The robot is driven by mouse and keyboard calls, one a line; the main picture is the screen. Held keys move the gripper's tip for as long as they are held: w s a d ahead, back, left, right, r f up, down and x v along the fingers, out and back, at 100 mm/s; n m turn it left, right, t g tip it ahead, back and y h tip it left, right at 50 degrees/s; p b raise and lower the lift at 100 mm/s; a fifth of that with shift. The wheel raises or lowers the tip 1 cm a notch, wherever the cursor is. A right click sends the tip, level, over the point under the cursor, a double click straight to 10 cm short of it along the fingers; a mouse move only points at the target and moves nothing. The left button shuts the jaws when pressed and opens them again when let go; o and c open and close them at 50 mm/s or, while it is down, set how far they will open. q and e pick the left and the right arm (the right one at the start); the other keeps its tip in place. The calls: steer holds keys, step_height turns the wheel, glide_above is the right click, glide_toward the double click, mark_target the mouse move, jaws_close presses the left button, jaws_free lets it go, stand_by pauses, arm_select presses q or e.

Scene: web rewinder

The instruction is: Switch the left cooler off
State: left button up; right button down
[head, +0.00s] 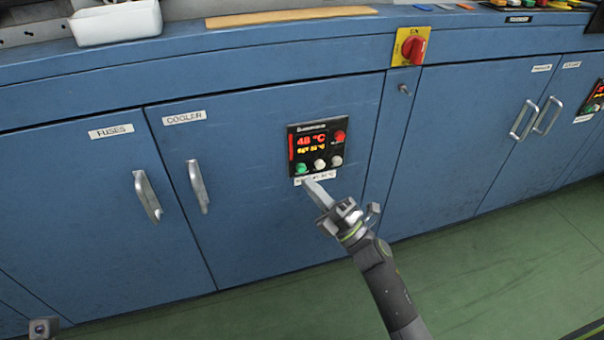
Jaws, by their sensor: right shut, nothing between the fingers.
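The left cooler's control panel (318,147) is a black unit on the blue door labelled COOLER. Its display is lit, with red digits reading about 48 °C and a yellow line below. Under the display are a green button (302,167), a white button (320,164) and a greyish button (336,160). A red round knob or button (340,136) is at the upper right. My right gripper (309,184) is shut and empty, its tips just below the green button, over the small label strip. I cannot tell whether they touch. My left gripper's fingers do not show.
A red rotary switch on a yellow plate (411,47) is above right. Door handles (198,186) stick out left of the panel, and another lit panel (596,96) is at the right edge. A white bin (116,22) stands on top. Green floor (500,270) is clear.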

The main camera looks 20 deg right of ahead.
steer(key=shift+w, duration=0.65)
steer(key=shift+w, duration=0.15)
stand_by(1.5)
steer(key=shift+w, duration=0.25)
steer(key=shift+w+b, duration=0.45)
steer(key=shift+w, duration=0.05)
stand_by(0.7)
steer(key=shift+s, duration=0.1)
steer(key=shift+s+p, duration=0.45)
steer(key=shift+s, duration=0.4)
